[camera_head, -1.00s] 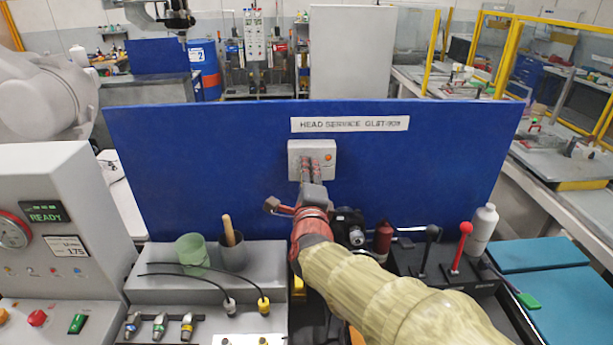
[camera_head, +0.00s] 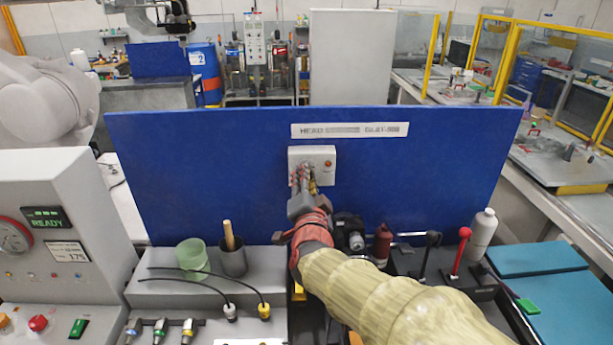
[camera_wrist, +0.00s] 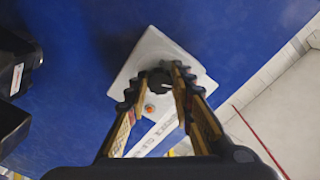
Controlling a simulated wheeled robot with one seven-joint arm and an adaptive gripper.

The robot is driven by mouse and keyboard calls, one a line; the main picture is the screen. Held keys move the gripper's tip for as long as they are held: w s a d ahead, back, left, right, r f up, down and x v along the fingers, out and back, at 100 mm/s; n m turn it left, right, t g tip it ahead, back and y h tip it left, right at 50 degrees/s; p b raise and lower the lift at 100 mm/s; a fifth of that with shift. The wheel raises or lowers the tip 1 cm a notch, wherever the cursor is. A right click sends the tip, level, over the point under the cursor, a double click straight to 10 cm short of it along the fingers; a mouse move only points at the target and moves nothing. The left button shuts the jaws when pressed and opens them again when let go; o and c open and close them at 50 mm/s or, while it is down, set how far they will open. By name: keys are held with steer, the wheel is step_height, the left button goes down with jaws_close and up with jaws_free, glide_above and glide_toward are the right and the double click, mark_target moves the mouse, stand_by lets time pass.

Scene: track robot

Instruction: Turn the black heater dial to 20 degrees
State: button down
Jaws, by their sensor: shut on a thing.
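The black heater dial (camera_wrist: 159,84) sits on a pale square control box (camera_head: 325,158), which is mounted on the blue panel. In the wrist view the box (camera_wrist: 150,52) looks turned at an angle, and the dial lies between my two fingertips. My gripper (camera_head: 302,176) reaches up to the front of the box, and its fingers hide the dial in the head view. My gripper also shows in the wrist view (camera_wrist: 155,86), shut on the dial with a finger at either side. The dial's pointer and scale are too small and dark to read.
The blue panel (camera_head: 210,150) stands behind my arm, with a white label strip (camera_head: 349,130) above the box. An orange light (camera_wrist: 149,108) is on the box. A green cup (camera_head: 192,257), a red bottle (camera_head: 382,243) and levers (camera_head: 462,249) stand below.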

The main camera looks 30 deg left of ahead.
steer(key=shift+d+f+n+p, duration=0.1)
steer(key=shift+n+p, duration=1.95)
steer(key=shift+n, duration=2.7)
steer(key=shift+f+n+p, duration=0.1)
steer(key=shift+n+p, duration=1.9)
steer(key=shift+n, duration=2.75)
steer(key=c, duration=1.5)
jaws_free()
steer(key=shift+r, duration=0.1)
steer(key=shift+c, duration=0.2)
steer(key=v, duration=1.2)
